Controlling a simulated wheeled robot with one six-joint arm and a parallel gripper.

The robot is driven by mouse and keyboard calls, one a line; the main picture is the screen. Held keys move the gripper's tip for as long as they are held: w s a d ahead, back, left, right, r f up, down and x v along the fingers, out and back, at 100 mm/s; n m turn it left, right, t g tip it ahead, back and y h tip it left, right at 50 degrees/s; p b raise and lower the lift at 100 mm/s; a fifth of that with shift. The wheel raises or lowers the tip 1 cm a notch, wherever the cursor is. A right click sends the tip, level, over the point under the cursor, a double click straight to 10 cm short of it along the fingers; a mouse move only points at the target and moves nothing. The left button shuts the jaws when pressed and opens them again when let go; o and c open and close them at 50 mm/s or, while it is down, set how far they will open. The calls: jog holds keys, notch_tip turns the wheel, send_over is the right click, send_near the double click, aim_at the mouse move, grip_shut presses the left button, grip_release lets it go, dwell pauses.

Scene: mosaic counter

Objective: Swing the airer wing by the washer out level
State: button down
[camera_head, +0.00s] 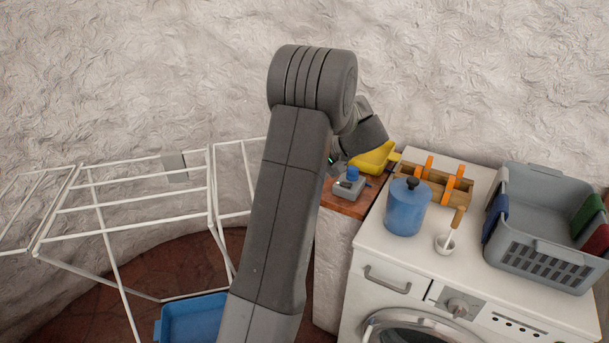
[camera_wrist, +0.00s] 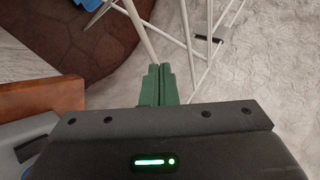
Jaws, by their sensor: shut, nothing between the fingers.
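The white wire airer (camera_head: 130,198) stands at the left in the head view, its main rack level. Its wing on the washer side (camera_head: 233,141) runs right from the rack and passes behind my arm. Its outer part is hidden, so I cannot tell its angle. My gripper is hidden behind my arm in the head view. In the wrist view my gripper (camera_wrist: 158,84) has its green fingers together, with nothing between them. White airer bars (camera_wrist: 188,40) show just beyond the fingertips. I cannot tell whether they touch.
A blue tub (camera_head: 188,322) is below the airer.

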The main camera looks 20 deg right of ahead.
jog(key=s+d+r, duration=0.2)
jog(key=s+d, duration=0.2)
jog(key=d, duration=0.3)
jog(key=shift+r+b, duration=0.15)
jog(key=shift+b, duration=0.2)
jog(key=shift+a, duration=0.1)
